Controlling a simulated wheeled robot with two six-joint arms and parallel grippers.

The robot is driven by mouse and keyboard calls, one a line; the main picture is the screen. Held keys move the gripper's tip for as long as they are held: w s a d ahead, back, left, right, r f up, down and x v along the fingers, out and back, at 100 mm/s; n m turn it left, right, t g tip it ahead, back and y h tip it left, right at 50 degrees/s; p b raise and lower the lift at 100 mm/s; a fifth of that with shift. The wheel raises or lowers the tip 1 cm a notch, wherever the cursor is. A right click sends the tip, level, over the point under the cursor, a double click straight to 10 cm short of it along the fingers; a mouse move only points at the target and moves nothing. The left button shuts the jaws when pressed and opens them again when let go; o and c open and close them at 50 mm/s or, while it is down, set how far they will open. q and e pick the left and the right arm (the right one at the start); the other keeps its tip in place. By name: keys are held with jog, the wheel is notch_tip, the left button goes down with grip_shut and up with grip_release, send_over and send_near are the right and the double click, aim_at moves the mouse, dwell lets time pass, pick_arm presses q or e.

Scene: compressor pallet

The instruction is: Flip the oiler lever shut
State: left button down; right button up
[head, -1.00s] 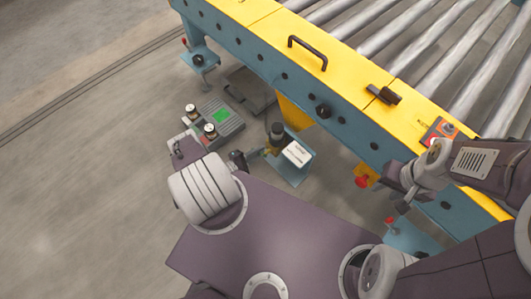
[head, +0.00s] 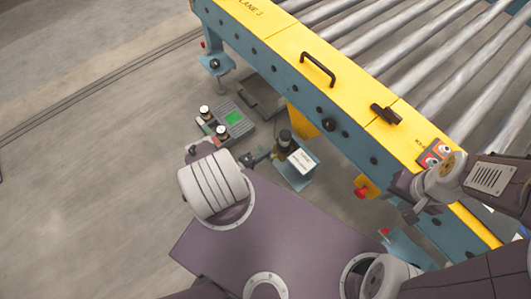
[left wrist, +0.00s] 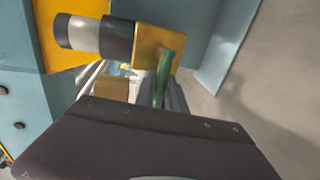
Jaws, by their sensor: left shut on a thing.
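The oiler (head: 285,139) stands on a small blue bracket with a white label, below the conveyor's side. In the left wrist view its brass-coloured block (left wrist: 150,40) carries a black and grey cylinder pointing left. A green lever (left wrist: 164,72) runs down from the block to between my left gripper's fingers (left wrist: 170,97). That gripper is shut on the lever; the dark gripper body hides the lever's lower end. In the head view my left gripper (head: 254,159) is small and beside the oiler. My right gripper (head: 409,212) is by the conveyor's side, its jaws unclear.
The roller conveyor (head: 264,31) with yellow top rail and blue side crosses the upper right. A grey unit with a green screen (head: 233,118) and two gauges lies left of the oiler. A red knob (head: 361,193) sticks out near my right gripper. Floor at left is clear.

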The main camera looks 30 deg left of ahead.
dwell(0.4)
pick_arm(q)
jog(key=c, duration=1.4)
grip_release()
jog(key=p+v, duration=0.2)
jog(key=v, duration=0.7)
